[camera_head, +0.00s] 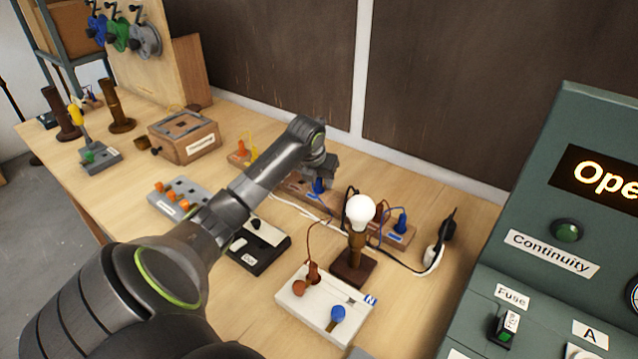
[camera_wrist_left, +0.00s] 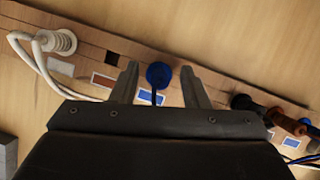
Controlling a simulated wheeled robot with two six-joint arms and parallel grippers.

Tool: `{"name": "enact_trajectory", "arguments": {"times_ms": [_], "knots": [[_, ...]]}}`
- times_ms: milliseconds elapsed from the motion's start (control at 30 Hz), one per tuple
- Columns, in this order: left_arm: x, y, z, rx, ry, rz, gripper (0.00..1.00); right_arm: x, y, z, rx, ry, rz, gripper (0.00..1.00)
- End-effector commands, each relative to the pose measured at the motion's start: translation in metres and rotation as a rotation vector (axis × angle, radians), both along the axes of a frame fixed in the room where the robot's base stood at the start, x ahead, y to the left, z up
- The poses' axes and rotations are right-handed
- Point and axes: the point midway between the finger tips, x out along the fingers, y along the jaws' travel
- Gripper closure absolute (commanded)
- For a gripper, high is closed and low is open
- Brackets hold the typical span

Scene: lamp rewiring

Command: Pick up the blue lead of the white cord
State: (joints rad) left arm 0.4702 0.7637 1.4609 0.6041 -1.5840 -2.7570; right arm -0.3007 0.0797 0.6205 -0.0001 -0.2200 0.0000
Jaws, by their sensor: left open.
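The blue lead end (camera_wrist_left: 158,72) is a round blue knob on a dark wire, on a wooden strip (camera_wrist_left: 215,82) with red and blue labels. In the head view, the blue lead (camera_head: 318,187) shows just below my left gripper (camera_head: 322,168). In the left wrist view, my left gripper (camera_wrist_left: 160,84) is open, with one finger on each side of the blue knob. The white cord (camera_wrist_left: 38,55) runs from a white ribbed fitting (camera_wrist_left: 60,41) at the strip's left end. Whether the fingers touch the knob cannot be told. My right gripper is not in view.
A lamp with a white bulb (camera_head: 360,209) stands right of the gripper. Another blue plug (camera_head: 402,223) and a black cord lie beyond it. A white terminal block (camera_head: 312,304) is in front; a green test panel (camera_head: 590,140) stands at the right.

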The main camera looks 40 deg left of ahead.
Motion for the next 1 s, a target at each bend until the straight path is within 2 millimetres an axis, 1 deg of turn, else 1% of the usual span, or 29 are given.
{"name": "enact_trajectory", "arguments": {"times_ms": [100,267,300,600,867,967,1000], "knots": [[0.002,0.001,-0.006,0.001,0.001,-0.001,0.59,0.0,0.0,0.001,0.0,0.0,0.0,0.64],[0.002,0.001,-0.006,0.002,0.001,-0.001,0.59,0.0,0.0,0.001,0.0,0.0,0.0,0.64],[0.002,0.001,-0.006,0.001,0.0,-0.001,0.6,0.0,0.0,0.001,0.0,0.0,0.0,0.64],[0.002,0.001,-0.005,0.001,0.0,-0.001,0.99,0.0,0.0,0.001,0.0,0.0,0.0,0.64],[0.002,0.001,-0.005,0.002,0.0,-0.001,1.0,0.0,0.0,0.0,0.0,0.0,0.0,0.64],[0.003,0.001,0.001,0.002,-0.002,-0.001,1.0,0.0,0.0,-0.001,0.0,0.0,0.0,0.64],[0.003,0.001,0.006,0.002,-0.005,-0.001,1.0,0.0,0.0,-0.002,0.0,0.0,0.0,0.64]]}}
